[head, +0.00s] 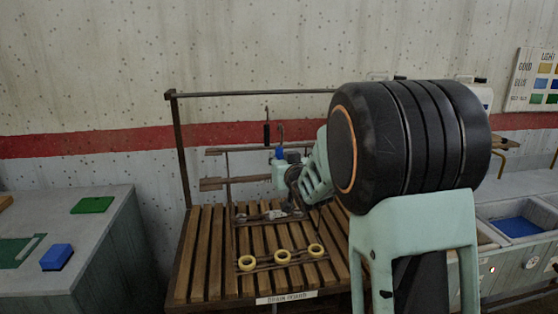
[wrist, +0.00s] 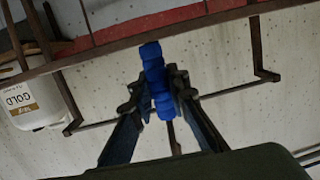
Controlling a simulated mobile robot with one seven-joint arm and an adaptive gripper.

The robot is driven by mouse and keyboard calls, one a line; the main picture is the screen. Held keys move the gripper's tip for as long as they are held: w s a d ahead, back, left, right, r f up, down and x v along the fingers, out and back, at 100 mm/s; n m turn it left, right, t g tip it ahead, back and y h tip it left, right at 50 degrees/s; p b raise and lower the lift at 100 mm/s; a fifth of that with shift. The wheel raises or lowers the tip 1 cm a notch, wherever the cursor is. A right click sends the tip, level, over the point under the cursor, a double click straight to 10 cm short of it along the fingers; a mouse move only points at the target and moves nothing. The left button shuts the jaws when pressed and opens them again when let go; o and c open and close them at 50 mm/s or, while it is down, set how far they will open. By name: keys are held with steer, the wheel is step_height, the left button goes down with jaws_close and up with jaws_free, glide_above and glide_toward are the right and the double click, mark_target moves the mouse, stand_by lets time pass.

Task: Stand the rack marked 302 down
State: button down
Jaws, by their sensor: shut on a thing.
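My gripper (head: 291,172) is shut on a blue ribbed grip (wrist: 155,75), which also shows as a small blue patch in the head view (head: 279,153). In the wrist view my gripper's two fingers (wrist: 160,98) close on it from either side. A thin dark rack frame (head: 232,222) with crossbars stands or hangs over the slatted drain board (head: 207,262). Yellow rings (head: 282,256) lie along a low bar at the front. I cannot read 302 anywhere, and cannot tell whether the frame touches the slats. My arm hides the right side.
A dark overhead rail (head: 250,94) spans the back of the drain board. A left counter (head: 105,235) holds a blue block (head: 56,257) and a green pad (head: 92,205). A blue-lined basin (head: 517,226) is at right. A jug marked GOLD (wrist: 38,103) shows in the wrist view.

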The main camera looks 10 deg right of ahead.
steer(key=c, duration=1.8)
jaws_free()
steer(key=shift+c, duration=0.2)
steer(key=shift+o, duration=0.6)
steer(key=shift+f, duration=0.2)
steer(key=o, duration=1.6)
steer(key=shift+r, duration=0.1)
steer(key=shift+c, duration=0.2)
steer(key=shift+s, duration=0.15)
steer(key=s+d+b, duration=0.1)
steer(key=s+b, duration=0.2)
steer(key=s, duration=0.8)
steer(key=shift+s+b, duration=0.3)
steer(key=shift+b, duration=0.05)
